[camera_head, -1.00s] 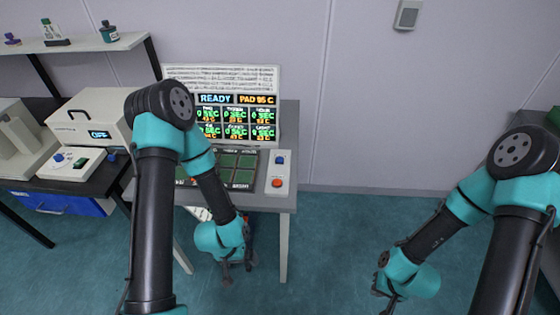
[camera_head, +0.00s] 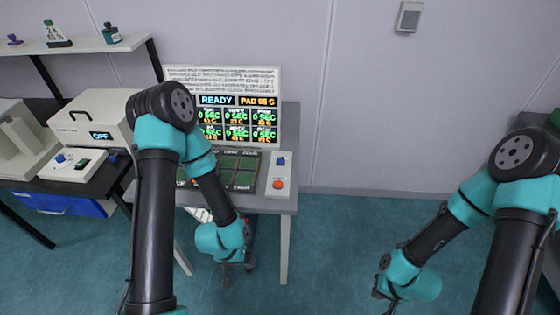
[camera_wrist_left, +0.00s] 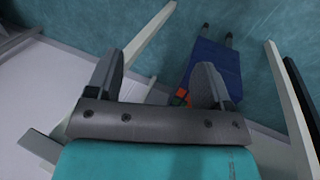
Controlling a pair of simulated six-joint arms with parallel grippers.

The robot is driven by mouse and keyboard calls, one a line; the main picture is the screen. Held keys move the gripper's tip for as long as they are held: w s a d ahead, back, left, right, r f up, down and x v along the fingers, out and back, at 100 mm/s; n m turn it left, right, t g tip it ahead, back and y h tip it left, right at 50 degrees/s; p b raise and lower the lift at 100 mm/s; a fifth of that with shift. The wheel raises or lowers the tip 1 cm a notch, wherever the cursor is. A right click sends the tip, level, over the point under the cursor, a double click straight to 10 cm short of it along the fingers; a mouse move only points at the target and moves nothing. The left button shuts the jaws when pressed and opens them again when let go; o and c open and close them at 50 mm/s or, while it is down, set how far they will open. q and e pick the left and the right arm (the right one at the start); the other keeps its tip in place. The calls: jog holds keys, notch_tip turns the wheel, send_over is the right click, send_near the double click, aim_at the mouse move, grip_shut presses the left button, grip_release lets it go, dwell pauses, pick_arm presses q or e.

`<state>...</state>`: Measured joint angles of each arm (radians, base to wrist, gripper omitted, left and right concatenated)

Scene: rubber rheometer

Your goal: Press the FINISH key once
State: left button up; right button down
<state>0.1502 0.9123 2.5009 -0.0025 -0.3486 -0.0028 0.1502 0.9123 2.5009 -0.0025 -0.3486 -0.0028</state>
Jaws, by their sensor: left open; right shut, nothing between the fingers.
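A white key box (camera_head: 279,173) stands at the right end of the grey bench, with a blue key (camera_head: 281,161) at the back and an orange-red key (camera_head: 278,184) at the front. Their labels are too small to read, so I cannot tell which is FINISH. My left gripper (camera_head: 238,274) points down in front of the bench, lower than its top and left of the key box. Its two fingers stand apart and empty in the left wrist view (camera_wrist_left: 157,78). My right gripper (camera_head: 381,290) hangs over open floor at the right, shut and small in view.
A display panel (camera_head: 238,117) reading READY stands behind a dark pad grid (camera_head: 240,170), partly hidden by my left arm. A white device (camera_head: 88,115) and a blue drawer (camera_head: 60,204) are at the left. A blue object (camera_wrist_left: 215,65) lies beneath the left gripper. Floor between the arms is clear.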

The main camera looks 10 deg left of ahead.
pick_arm(q)
grip_shut()
dwell(0.5)
dwell(0.8)
